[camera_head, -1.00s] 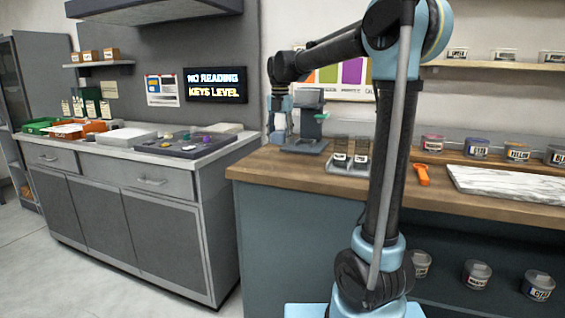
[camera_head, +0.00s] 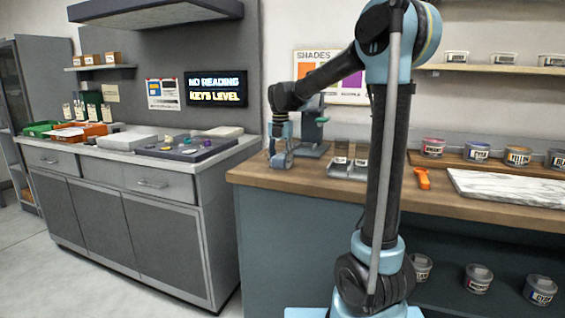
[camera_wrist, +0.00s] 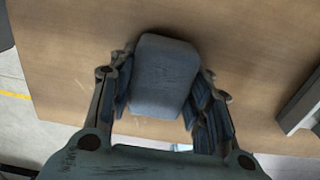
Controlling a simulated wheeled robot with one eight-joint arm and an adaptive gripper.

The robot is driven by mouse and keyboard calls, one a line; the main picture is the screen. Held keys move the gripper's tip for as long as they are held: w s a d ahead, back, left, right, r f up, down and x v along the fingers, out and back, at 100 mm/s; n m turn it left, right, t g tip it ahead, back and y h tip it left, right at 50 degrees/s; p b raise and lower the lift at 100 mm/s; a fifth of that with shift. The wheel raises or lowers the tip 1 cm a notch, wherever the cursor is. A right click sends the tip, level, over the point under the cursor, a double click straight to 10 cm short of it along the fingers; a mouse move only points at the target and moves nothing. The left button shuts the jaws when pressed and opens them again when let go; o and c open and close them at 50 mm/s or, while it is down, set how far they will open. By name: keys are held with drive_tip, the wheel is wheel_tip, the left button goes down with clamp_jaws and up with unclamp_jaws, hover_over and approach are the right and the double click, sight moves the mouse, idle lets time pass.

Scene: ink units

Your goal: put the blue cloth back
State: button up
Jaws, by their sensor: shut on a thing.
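The blue cloth (camera_wrist: 163,76) looks like a rounded, blue-grey folded pad in the wrist view. It sits between the two fingers of my gripper (camera_wrist: 165,92), which are shut on its sides. The brown wooden counter top (camera_wrist: 255,50) lies under it, and I cannot tell whether the cloth touches the wood. In the head view my gripper (camera_head: 281,160) is low over the left end of the wooden counter, and the cloth is hard to make out there.
An orange tool (camera_head: 422,178) and a marble slab (camera_head: 510,187) lie farther right. The counter's left edge is close, with a gap before the grey cabinet (camera_head: 170,240).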

sight(281, 156)
drive_tip(key=o, duration=1)
wheel_tip(281, 156, up, 12)
idle(0.3)
